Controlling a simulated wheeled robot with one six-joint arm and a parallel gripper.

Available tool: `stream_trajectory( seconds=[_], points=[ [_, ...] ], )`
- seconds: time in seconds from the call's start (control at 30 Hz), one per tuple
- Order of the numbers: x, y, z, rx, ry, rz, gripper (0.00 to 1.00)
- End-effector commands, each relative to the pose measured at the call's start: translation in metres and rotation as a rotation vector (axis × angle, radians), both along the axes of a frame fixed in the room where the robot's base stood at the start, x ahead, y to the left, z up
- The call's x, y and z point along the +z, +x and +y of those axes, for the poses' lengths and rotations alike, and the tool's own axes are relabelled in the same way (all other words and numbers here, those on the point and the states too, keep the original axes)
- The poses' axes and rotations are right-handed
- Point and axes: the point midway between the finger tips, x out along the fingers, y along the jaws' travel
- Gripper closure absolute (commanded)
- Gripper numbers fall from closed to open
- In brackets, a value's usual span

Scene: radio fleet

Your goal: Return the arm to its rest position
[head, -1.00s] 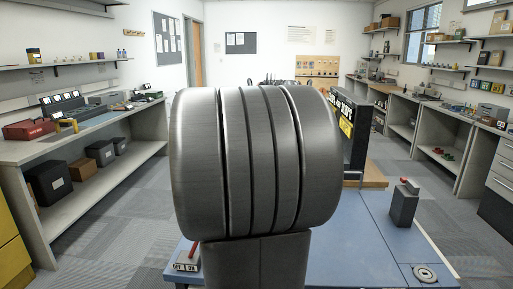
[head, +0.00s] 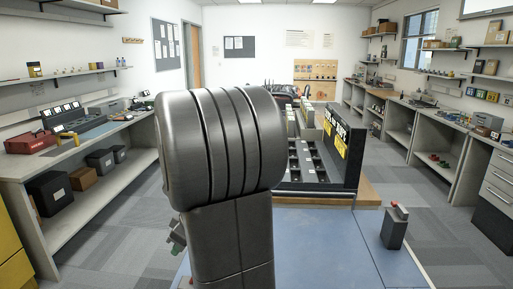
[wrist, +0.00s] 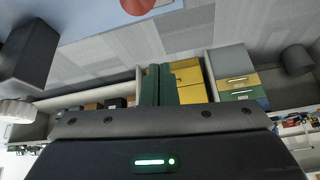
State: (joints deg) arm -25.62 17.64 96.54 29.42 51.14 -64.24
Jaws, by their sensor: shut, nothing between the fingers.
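My arm's thick dark grey links fill the middle of the head view, with a rounded joint above an upright link. My gripper (wrist: 159,85) shows in the wrist view as two dark green fingers side by side, shut with nothing between them. In the head view a small grey-green part shows at the left edge of the upright link; I cannot tell whether it belongs to my gripper. The wrist view shows open floor beyond the fingers and a blue surface (wrist: 85,15) along its top edge.
The blue bench top (head: 315,245) bears a black rack (head: 302,163) with a yellow-lettered panel and a dark block (head: 394,228) with a red top. A left workbench (head: 95,140) carries a red box (head: 30,143). Grey floor is clear on both sides.

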Motion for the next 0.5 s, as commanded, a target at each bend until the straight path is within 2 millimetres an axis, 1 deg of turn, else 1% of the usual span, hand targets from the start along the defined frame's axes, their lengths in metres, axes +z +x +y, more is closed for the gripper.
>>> stream_trajectory(
  seconds=[0.03, 0.07, 0.5],
  points=[
    [0.004, -0.001, 0.004, 0.006, -0.019, 0.003, 1.0],
    [0.004, -0.001, 0.005, 0.004, -0.029, 0.004, 1.0],
    [-0.003, 0.001, 0.031, 0.006, -0.219, 0.018, 1.0]
  ],
)
